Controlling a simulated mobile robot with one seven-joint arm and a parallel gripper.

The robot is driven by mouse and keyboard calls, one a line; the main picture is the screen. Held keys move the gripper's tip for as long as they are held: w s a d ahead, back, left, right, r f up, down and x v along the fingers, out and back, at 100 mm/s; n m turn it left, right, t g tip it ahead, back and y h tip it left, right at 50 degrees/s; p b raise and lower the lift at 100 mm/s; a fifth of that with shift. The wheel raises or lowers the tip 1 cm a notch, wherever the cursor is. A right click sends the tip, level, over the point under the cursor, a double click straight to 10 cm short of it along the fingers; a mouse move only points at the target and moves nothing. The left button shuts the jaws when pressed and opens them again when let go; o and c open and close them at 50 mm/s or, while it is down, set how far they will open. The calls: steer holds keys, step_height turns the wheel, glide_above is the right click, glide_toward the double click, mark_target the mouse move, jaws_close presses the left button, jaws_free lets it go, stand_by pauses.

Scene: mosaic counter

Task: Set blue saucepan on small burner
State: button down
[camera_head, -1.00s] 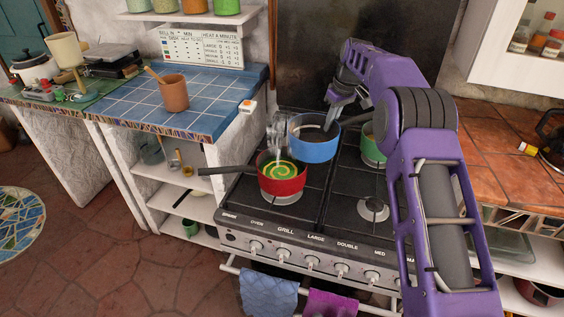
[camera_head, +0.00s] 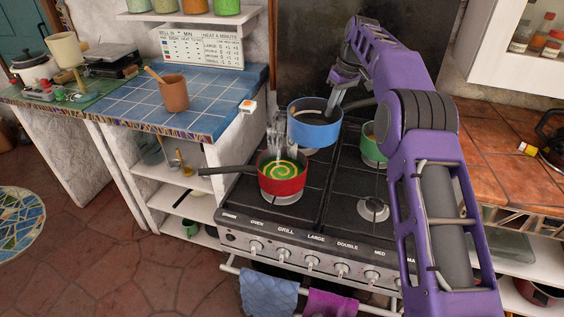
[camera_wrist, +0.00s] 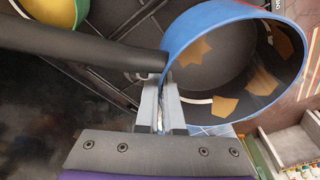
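The blue saucepan (camera_head: 315,132) has a dark handle and hangs a little above the back left of the hob, level or nearly so. In the wrist view, its blue rim (camera_wrist: 190,38) and handle (camera_wrist: 90,45) are close, with brown pieces inside. My gripper (camera_wrist: 166,105) is shut on the saucepan's wall beside the handle. In the head view, my gripper (camera_head: 336,100) comes down at the pan's back right. A bare burner (camera_head: 373,209) shows at the front right. Which burner is the small one I cannot tell; the arm hides part of the knob labels.
A red pan (camera_head: 281,181) with green and yellow contents sits front left, its handle pointing left. A green pan (camera_head: 372,150) sits back right, partly behind my arm. A clear upright object (camera_head: 276,138) stands behind the red pan.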

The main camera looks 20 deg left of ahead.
steer(key=shift+v, duration=0.8)
steer(key=s+d+m+t+h, duration=0.1)
steer(key=s+d+m, duration=0.5)
steer(key=d, duration=0.6)
steer(key=s+d+m+t+h, duration=0.1)
steer(key=s+d+m, duration=0.6)
steer(key=d, duration=0.5)
step_height(320, 180, down, 15)
steer(key=b, duration=1.1)
steer(key=shift+f, duration=0.4)
steer(key=c, duration=1)
jaws_free()
steer(key=shift+s+f, duration=0.1)
